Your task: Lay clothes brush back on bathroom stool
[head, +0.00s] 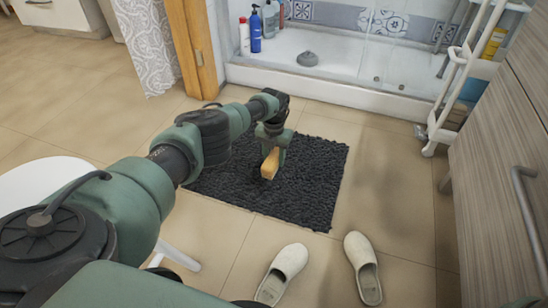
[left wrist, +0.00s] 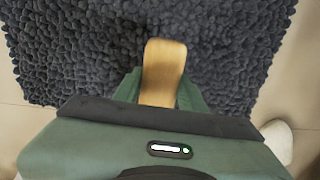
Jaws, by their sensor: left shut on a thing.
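My left gripper (head: 274,152) is shut on the wooden clothes brush (head: 270,164) and holds it above the dark bath mat. In the left wrist view the brush (left wrist: 163,68) sticks out between the fingers (left wrist: 160,90), its pale wooden side showing; no bristles are visible. A white stool (head: 42,178) with a rounded top and white legs stands at the left, partly hidden behind my left arm. The brush is to the right of the stool and apart from it. My right gripper is not in view.
The shaggy dark mat (head: 310,180) lies on the tiled floor before the shower tray (head: 330,84). Two pale slippers (head: 287,268) (head: 363,268) lie nearer me. A white rack (head: 447,100) and a wooden cabinet (head: 500,190) stand at the right.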

